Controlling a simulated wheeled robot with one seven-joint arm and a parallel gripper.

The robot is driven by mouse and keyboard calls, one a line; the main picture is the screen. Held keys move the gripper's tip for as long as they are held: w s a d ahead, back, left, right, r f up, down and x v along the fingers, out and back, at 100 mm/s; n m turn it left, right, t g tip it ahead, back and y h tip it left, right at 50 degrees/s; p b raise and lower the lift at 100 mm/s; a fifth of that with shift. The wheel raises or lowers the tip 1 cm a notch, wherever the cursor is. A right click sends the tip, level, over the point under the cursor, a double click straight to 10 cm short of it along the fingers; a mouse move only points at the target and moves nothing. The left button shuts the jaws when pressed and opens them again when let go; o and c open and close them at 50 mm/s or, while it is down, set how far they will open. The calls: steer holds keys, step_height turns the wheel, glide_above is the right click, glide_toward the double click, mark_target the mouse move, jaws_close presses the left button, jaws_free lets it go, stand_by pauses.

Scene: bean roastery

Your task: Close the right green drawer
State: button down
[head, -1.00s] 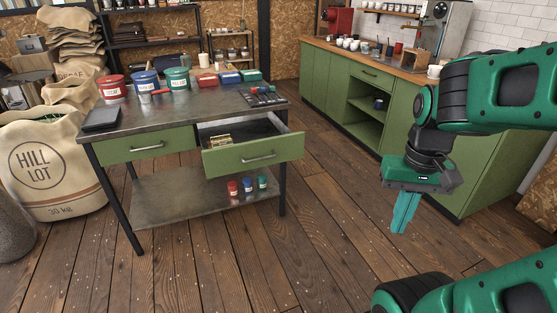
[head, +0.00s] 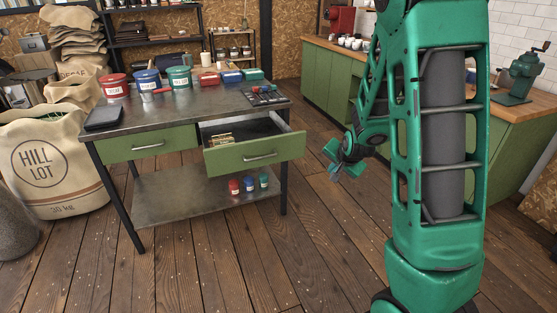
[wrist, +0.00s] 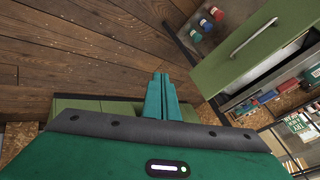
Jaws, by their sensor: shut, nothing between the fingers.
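The right green drawer (head: 256,156) of the metal worktable is pulled out, with its bar handle (head: 260,157) on the front and a small yellowish object inside at its left. The drawer front also shows in the wrist view (wrist: 240,45), tilted at the upper right. The left green drawer (head: 148,146) sits flush in the table. My gripper (head: 335,170) is to the right of the open drawer, apart from it, with bare floor between. In the wrist view its teal fingers (wrist: 161,88) are together and empty, left of the drawer front.
The worktable top (head: 190,107) carries tins, small boxes and a dark tray. Three small jars (head: 249,184) stand on its lower shelf. A green counter (head: 320,80) stands behind my arm. The wooden floor (head: 240,260) before the table is clear.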

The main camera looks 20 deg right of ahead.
steer(key=w+a+f+m+t, duration=0.25)
steer(key=w+f+t, duration=0.35)
steer(key=w, duration=0.5)
steer(key=m+t+y, duration=0.2)
steer(key=m+t, duration=0.1)
steer(key=t, duration=0.2)
glide_toward(280, 157)
steer(key=w+r, duration=0.1)
steer(key=w, duration=0.1)
steer(key=w+r, duration=0.1)
steer(key=w, duration=0.1)
steer(key=w+a+r, duration=0.1)
steer(key=w, duration=0.1)
steer(key=shift+w, duration=0.1)
steer(key=shift+w+a, duration=0.1)
steer(key=shift+w, duration=0.1)
